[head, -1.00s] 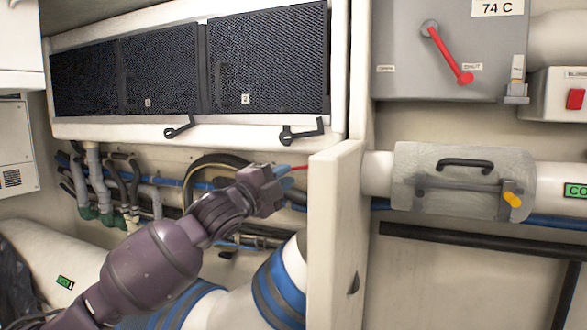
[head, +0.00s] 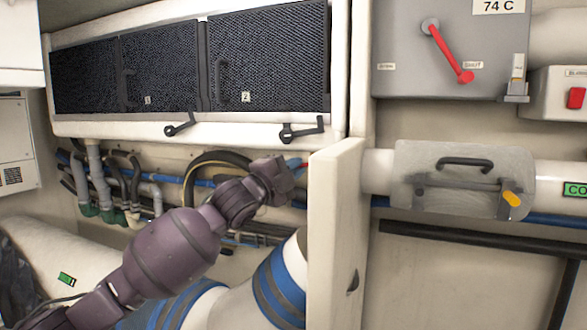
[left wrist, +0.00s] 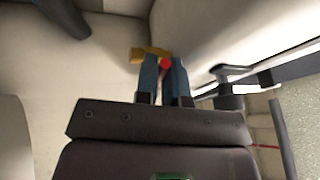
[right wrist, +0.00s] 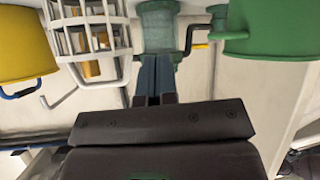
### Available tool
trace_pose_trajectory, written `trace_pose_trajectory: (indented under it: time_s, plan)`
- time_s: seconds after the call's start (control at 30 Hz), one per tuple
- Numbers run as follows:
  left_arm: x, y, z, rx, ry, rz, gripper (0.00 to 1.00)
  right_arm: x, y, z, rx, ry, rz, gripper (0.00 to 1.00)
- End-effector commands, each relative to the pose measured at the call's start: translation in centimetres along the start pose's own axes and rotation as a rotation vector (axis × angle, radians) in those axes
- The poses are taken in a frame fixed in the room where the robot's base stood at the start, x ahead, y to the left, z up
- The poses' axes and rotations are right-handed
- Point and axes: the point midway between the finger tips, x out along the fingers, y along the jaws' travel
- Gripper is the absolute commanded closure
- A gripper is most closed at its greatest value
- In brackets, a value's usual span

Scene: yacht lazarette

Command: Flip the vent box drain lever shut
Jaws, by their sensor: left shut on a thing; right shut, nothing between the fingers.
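The vent box (head: 110,128) is the long white housing with dark mesh panels at the upper left of the head view. Black levers (head: 302,131) hang on its lower edge. My left gripper (head: 298,168) is below its right end, close to the white partition. In the left wrist view the blue fingers (left wrist: 164,82) are shut on a small red-ended lever (left wrist: 165,65), with a brass-yellow piece (left wrist: 147,54) just beyond. The fingers hide most of this lever. My right gripper (right wrist: 155,78) is shut and empty, seen only in the right wrist view.
The white partition (head: 333,235) stands right beside my left gripper. Hoses (head: 205,172) run behind it. A grey box (head: 405,40) with a red lever (head: 447,52) is at upper right. A yellow bucket (right wrist: 25,45) and green pot (right wrist: 270,28) flank my right gripper.

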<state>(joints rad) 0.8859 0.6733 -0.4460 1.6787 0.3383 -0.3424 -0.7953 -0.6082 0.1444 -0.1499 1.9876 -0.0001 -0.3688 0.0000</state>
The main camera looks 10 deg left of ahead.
Motion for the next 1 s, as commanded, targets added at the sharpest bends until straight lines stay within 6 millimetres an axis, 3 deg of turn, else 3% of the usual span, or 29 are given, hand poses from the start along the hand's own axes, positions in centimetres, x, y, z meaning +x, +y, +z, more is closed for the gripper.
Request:
trace_pose_trajectory:
  time_s: [0.4,0.9,0.93,1.0]
  plan:
    - [0.2,-0.9,-0.1,0.167,0.036,0.07,1.0,-2.0,0.3,-2.8,0.001,-0.002,0.001,1.0]
    - [0.1,-0.7,0.0,0.204,0.045,0.084,1.0,-2.1,0.2,-2.1,0.006,-0.021,0.001,1.0]
    - [0.1,-0.7,0.0,0.203,0.045,0.084,0.86,-2.1,0.2,-2.1,0.006,-0.021,0.001,1.0]
    - [0.1,-0.7,0.0,0.203,0.045,0.084,0.81,-2.1,0.2,-2.1,0.006,-0.02,0.001,1.0]
